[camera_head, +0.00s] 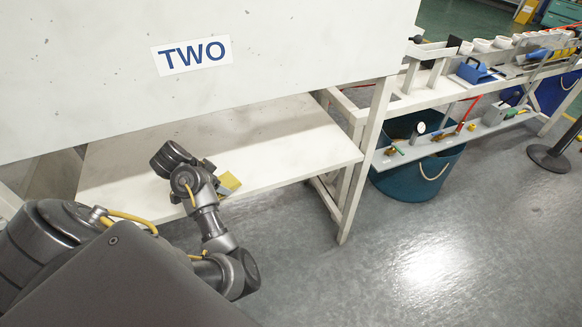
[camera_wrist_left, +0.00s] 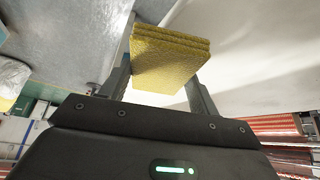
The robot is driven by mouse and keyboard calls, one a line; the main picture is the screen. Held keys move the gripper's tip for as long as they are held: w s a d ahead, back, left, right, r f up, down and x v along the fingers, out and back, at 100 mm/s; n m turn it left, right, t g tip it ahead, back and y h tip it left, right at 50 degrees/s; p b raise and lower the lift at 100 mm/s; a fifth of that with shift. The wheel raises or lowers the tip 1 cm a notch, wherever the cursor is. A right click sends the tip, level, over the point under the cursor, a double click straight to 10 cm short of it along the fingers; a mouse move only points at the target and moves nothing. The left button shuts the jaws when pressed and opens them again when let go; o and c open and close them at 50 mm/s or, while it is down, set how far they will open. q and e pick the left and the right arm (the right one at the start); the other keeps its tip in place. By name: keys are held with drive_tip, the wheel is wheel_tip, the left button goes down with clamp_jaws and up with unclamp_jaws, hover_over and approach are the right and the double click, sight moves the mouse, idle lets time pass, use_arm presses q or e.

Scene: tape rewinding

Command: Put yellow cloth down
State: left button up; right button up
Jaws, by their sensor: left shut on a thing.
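The yellow cloth (camera_wrist_left: 168,62) is a folded, layered square pad in the left wrist view. My left gripper (camera_wrist_left: 160,75) is shut on it, with one finger at each side. In the head view the cloth (camera_head: 229,181) shows as a small yellow patch at the end of my left gripper (camera_head: 222,187), over the white shelf (camera_head: 290,150). I cannot tell whether the cloth touches the shelf. Part of the gripper is hidden behind my left wrist. My right gripper is not in view.
A white panel marked TWO (camera_head: 290,60) stands above the shelf. A side bench (camera_head: 440,92) at the right holds several tools. A teal bucket (camera_head: 415,178) stands below it. The shelf looks bare to the right of the gripper.

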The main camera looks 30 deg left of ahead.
use_arm(q)
drive_tip(key=shift+w, duration=0.25)
drive_tip(key=p, duration=0.3)
hover_over(269, 167)
drive_tip(key=s, duration=0.2)
drive_tip(key=shift+a, duration=0.3)
drive_tip(key=shift+w, duration=0.25)
drive_tip(key=shift+f, duration=0.15)
wheel_tip(269, 167, down, 3)
drive_tip(key=shift+d+f, duration=0.1)
drive_tip(key=shift+f, duration=0.05)
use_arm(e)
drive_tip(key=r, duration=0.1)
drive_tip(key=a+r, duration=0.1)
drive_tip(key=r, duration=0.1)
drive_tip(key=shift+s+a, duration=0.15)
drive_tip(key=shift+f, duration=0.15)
use_arm(q)
drive_tip(key=shift+f, duration=0.2)
drive_tip(key=o, duration=0.9)
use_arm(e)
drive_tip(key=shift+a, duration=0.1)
